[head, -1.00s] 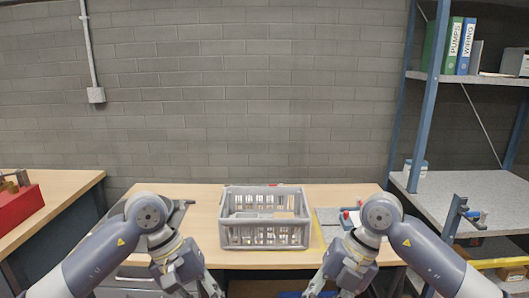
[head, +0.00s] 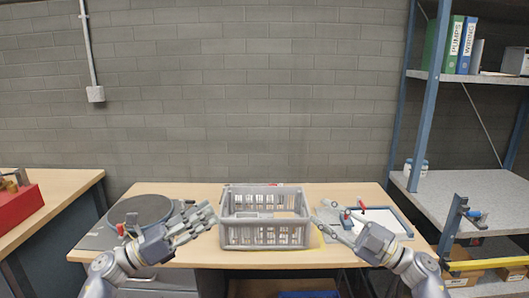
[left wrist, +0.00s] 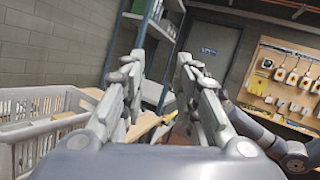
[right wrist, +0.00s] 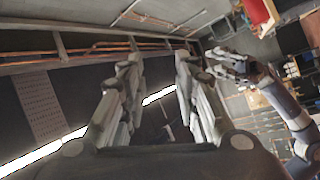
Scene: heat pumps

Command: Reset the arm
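My left gripper (head: 209,214) is in front of the table's left half in the head view, pointing right toward the grey crate (head: 265,237). Its two fingers stand apart and empty in the left wrist view (left wrist: 158,75). My right gripper (head: 321,212) is to the right of the crate in the head view, pointing up and left. Its fingers are also apart with nothing between them in the right wrist view (right wrist: 158,72). I cannot tell from the head view how far each gripper is from the crate.
The crate stands on a wooden table (head: 190,254). A dark round object (head: 143,209) is at left, and a blue frame with red-handled parts (head: 397,214) at right. A side bench holds a red box (head: 18,203). A shelf rack (head: 480,180) is at right.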

